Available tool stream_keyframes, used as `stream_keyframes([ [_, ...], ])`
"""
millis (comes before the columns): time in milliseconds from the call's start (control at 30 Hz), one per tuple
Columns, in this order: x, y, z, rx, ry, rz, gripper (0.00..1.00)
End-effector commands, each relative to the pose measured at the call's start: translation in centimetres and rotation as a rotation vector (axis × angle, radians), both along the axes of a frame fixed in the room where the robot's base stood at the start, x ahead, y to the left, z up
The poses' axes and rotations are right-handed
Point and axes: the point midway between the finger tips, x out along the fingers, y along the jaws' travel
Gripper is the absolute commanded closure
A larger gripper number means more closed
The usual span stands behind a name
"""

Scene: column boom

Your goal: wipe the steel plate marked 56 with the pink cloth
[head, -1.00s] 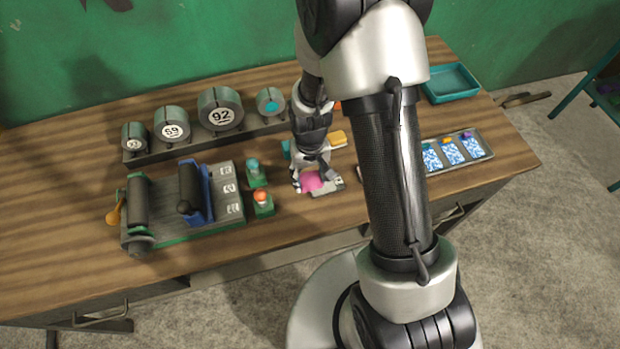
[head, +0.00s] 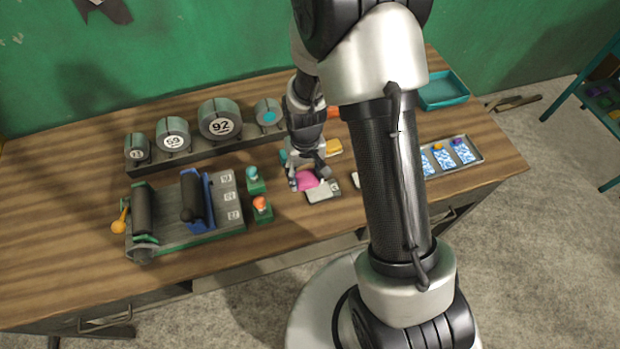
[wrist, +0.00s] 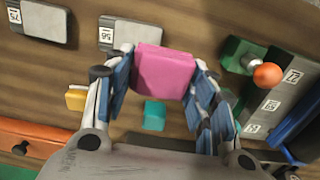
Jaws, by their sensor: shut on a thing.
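My gripper (head: 307,174) is shut on the pink cloth (wrist: 165,72), a thick square pad between its fingers. The pink cloth also shows in the head view (head: 306,180). The steel plate marked 56 (wrist: 122,36) is a small pale slab on the wooden bench, just beyond the fingertips in the wrist view. It also shows in the head view (head: 322,193), in front of and right of the cloth. The cloth overlaps the edge of the plate in the picture; whether they touch I cannot tell.
Another plate, seemingly marked 75 (wrist: 40,18), lies to the left in the wrist view. Buttons with an orange top (head: 261,204) and a teal top (head: 252,173) stand left of my gripper. A roller machine (head: 185,220) is farther left. A teal tray (head: 443,90) sits back right.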

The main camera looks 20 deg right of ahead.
Motion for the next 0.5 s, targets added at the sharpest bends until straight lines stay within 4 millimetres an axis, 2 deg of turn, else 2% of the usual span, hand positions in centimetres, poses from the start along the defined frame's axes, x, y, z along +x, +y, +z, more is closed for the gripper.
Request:
stream_keyframes([
  [500,0.35,0.02,-0.61,0.000,-0.001,0.000,0.71],
])
